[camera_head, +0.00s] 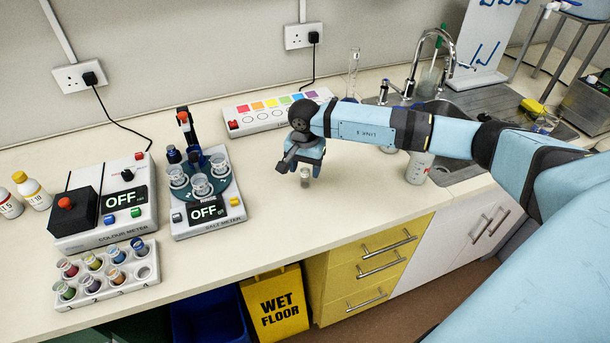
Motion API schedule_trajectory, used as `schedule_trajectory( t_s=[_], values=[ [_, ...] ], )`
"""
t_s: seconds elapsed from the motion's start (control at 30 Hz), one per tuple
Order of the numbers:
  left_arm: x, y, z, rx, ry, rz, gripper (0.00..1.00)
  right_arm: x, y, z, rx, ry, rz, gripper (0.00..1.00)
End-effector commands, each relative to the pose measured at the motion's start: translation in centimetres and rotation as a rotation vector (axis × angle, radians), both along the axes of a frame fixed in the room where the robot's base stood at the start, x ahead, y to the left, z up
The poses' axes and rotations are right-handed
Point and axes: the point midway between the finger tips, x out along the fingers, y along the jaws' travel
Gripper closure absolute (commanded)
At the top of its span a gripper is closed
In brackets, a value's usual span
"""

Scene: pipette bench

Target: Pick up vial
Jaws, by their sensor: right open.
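A small clear vial (305,176) stands on the bench right under my right gripper (301,166). The gripper points down, and its fingers are around or just above the vial; I cannot tell exactly which. My right gripper is open. The vial's upper part is hidden by the gripper. Several other vials with coloured contents stand in a white rack (145,291) at the lower left, where one hole at the right end looks empty. My left gripper is not in view.
A salt meter (207,211) with clear cups and a colour meter (132,203) stand to the left, both reading OFF. A white strip with coloured squares (262,120) lies behind the gripper. The bench front is clear.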

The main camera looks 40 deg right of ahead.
Motion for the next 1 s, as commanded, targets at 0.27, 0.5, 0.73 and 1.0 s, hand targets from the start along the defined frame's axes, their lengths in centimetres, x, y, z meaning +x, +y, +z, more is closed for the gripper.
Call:
schedule_trajectory(
  t_s=[0.27,0.5,0.73,1.0],
  values=[
    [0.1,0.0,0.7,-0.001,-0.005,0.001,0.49,0.0,0.0,-1.9,0.000,0.000,0.000,0.44],
    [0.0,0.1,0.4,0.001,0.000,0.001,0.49,0.0,0.0,-1.9,0.000,0.000,0.000,0.67],
    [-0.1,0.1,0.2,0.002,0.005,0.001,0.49,0.0,0.0,-1.9,-0.001,-0.001,0.000,0.97],
    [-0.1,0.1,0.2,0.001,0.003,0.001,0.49,0.0,0.0,-1.5,0.000,-0.002,0.001,0.97]
  ],
)
